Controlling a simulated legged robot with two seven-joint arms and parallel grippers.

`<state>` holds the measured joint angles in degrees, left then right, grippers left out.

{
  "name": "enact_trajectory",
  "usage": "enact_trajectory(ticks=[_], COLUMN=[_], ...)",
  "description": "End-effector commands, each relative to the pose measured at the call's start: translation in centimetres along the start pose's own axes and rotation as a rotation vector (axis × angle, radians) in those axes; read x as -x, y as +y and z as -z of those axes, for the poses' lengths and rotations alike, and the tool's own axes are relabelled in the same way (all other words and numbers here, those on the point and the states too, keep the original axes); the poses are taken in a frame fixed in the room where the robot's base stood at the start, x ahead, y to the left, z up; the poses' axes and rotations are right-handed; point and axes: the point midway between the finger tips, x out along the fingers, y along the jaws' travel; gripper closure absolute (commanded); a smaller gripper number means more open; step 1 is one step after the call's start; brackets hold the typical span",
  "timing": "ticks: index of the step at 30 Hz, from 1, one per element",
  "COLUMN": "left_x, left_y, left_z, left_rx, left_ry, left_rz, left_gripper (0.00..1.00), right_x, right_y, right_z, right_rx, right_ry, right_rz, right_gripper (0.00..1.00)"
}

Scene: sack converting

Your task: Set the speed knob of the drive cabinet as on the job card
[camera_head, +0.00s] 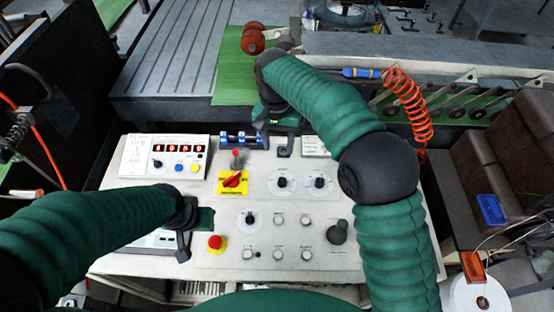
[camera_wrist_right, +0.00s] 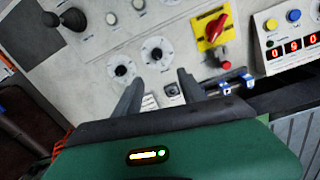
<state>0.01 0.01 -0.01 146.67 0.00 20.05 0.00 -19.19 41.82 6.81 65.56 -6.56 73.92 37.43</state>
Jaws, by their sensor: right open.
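The drive cabinet's sloped panel (camera_head: 130,188) fills the middle of the head view. It has two black dial knobs side by side, a left one (camera_head: 282,182) and a right one (camera_head: 319,182), and a third dial knob (camera_head: 250,218) lower left. Their labels are too small to read. A small printed card (camera_head: 315,146) lies at the panel's top edge; its text is unreadable. My right gripper (camera_wrist_right: 158,78) is open and empty, its fingers pointing toward the dial knobs, apart from them. In the head view it hangs above the panel's top edge (camera_head: 275,128). My left gripper (camera_head: 184,240) is over the panel's left part; its jaws are unclear.
A red rotary switch (camera_head: 233,180) on a yellow plate and a red stop button (camera_head: 215,242) are nearby. A black lever knob (camera_head: 337,232) stands at the right. A counter box (camera_head: 165,156) with red digits sits upper left. An orange coiled hose (camera_head: 408,105) hangs behind.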

Motion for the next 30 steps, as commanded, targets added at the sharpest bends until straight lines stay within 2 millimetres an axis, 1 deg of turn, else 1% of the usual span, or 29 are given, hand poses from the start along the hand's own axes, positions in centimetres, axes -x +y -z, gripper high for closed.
enact_trajectory(ticks=[2, 5, 12, 18, 21, 24, 30], left_x=[0.1, 0.4, 1.7, 2.6, 2.9, 3.0, 2.9], left_y=[0.0, 0.0, 0.0, 0.0, 0.0, 0.0, 0.0], left_z=[0.0, 0.1, 0.4, 0.6, 0.7, 0.7, 0.7], left_rx=[0.0, -0.001, -0.001, 0.0, 0.0, 0.0, 0.0], left_ry=[-0.001, 0.0, 0.0, 0.0, 0.0, 0.0, 0.0], left_rz=[0.0, 0.0, 0.0, 0.0, 0.0, 0.0, 0.0], left_gripper=[0.64, 0.64, 0.64, 0.64, 0.64, 0.64, 0.64], right_x=[-1.1, -3.3, -9.8, -14.3, -15.8, -16.5, -16.9], right_y=[0.1, 0.1, -0.2, -0.2, -0.2, -0.2, -0.1], right_z=[0.0, 0.1, 0.4, 0.2, 0.2, 0.3, 0.4], right_rx=[0.0, 0.0, 0.001, 0.0, 0.0, 0.0, 0.0], right_ry=[-0.004, -0.006, -0.009, -0.005, -0.003, -0.001, -0.002], right_rz=[-0.003, -0.004, -0.008, -0.005, -0.005, -0.004, -0.003], right_gripper=[0.52, 0.52, 0.52, 0.52, 0.52, 0.52, 0.52])
